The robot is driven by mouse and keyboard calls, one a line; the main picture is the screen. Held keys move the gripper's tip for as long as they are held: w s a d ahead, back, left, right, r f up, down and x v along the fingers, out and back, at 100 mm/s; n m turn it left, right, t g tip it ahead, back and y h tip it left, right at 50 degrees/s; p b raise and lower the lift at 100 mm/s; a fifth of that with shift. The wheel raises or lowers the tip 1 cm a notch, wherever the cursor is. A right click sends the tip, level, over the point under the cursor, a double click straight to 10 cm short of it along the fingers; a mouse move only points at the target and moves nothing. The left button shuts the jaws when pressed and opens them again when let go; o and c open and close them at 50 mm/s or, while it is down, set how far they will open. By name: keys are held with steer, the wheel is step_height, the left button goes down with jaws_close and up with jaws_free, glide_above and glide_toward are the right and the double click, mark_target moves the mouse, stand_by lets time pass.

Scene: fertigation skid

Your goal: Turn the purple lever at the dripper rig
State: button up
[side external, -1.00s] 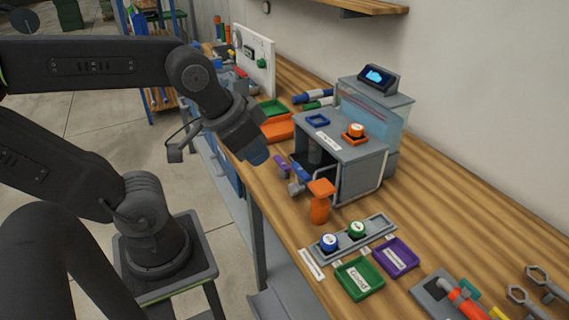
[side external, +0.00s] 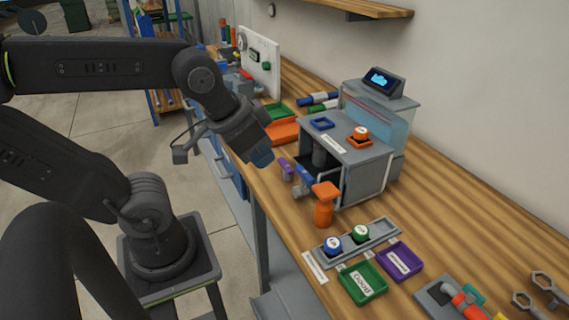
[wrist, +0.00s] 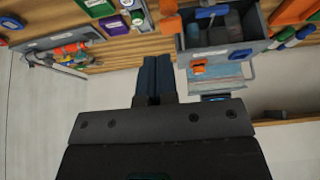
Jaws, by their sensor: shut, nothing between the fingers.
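The dripper rig (side external: 362,138) is a grey open-fronted box on the bench, with a clear tank and a small display behind it. A small purple lever (side external: 286,169) shows at its left front, beside grey fittings (side external: 302,180). My gripper (side external: 261,157) is shut and empty, with blue fingers, up and to the left of the lever in the side view. They look apart, but the exact gap cannot be told. In the wrist view, the blue fingers (wrist: 153,76) are together and the rig (wrist: 222,52) is at the upper right.
An orange spray bottle (side external: 324,206) stands close to the rig's front. A grey tray (side external: 356,239) with blue and green capped pots, a green tray (side external: 362,285) and a purple tray (side external: 400,262) lie nearer. An orange tray (side external: 284,132) is behind. Bare bench lies right of the rig.

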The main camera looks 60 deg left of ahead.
steer(key=shift+o, duration=0.7)
steer(key=shift+a, duration=0.1)
steer(key=o, duration=0.6)
steer(key=w+a+r+n+g, duration=0.1)
steer(key=w+a+n+g, duration=0.1)
steer(key=w+a+n, duration=0.3)
steer(key=shift+w+g, duration=0.3)
steer(key=shift+w, duration=0.6)
steer(key=shift+o, duration=0.5)
steer(key=w+a+n+g, duration=0.1)
steer(key=w+a+n, duration=0.3)
steer(key=a, duration=0.1)
steer(key=shift+w+a+f+h, duration=0.15)
steer(key=shift+a+f+h, duration=0.15)
steer(key=shift+h, duration=0.1)
steer(key=n+g+h, duration=0.2)
steer(key=n, duration=0.3)
glide_above(283, 162)
steer(key=d, duration=0.2)
steer(key=a+x, duration=0.1)
steer(key=x, duration=0.2)
steer(key=a+f+n+h, duration=0.2)
steer(key=a+f+n, duration=0.25)
steer(key=a, duration=0.35)
steer(key=shift+m, duration=0.25)
steer(key=x, duration=1.4)
steer(key=shift+w+a+f, duration=0.1)
steer(key=shift+f, duration=0.05)
